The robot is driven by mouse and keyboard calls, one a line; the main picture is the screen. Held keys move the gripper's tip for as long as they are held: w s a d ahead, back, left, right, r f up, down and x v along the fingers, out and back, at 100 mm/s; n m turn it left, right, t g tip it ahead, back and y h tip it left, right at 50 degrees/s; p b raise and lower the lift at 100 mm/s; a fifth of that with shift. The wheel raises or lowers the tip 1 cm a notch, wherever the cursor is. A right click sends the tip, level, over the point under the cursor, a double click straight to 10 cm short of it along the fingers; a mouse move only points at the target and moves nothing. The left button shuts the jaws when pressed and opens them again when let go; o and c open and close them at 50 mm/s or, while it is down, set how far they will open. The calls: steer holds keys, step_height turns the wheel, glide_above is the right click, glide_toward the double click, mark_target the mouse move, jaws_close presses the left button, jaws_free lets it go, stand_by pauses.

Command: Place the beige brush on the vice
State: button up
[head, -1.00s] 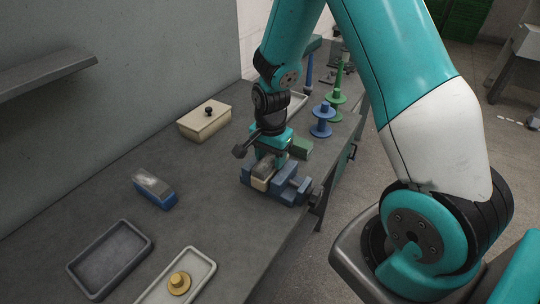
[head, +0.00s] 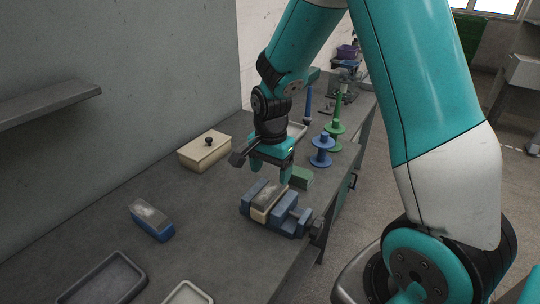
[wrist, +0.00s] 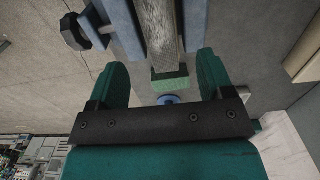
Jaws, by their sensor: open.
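The blue-grey vice (head: 287,217) stands on the bench near its front edge. The beige brush (head: 260,214), with a greyish top, rests on the vice between its blue blocks. In the wrist view the brush (wrist: 158,28) shows its grey face at the top, with blue vice parts (wrist: 195,25) on both sides. My gripper (head: 270,173) is just above the brush, apart from it, with its fingers spread and nothing between them. Both teal fingers of the gripper (wrist: 162,75) show wide apart in the wrist view.
A green block (head: 301,178) lies just behind the vice. A blue brush (head: 152,220) lies to the left, and a beige lidded box (head: 205,151) stands behind. Blue and green spools (head: 321,150) stand at the back right. Trays (head: 105,280) are at the front left.

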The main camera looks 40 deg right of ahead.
mark_target(270, 189)
step_height(270, 189, up, 6)
steer(key=s+a+r+n+y, duration=0.2)
steer(key=s+a+r+n, duration=0.2)
steer(key=s+a+n, duration=0.4)
steer(key=s+a+r+n+y, duration=0.2)
steer(key=s+a+r+n, duration=0.3)
steer(key=s+a+n, duration=0.4)
steer(key=s+n, duration=0.3)
steer(key=shift+n, duration=0.4)
steer(key=shift+w+r, duration=0.1)
steer(key=shift+w, duration=0.05)
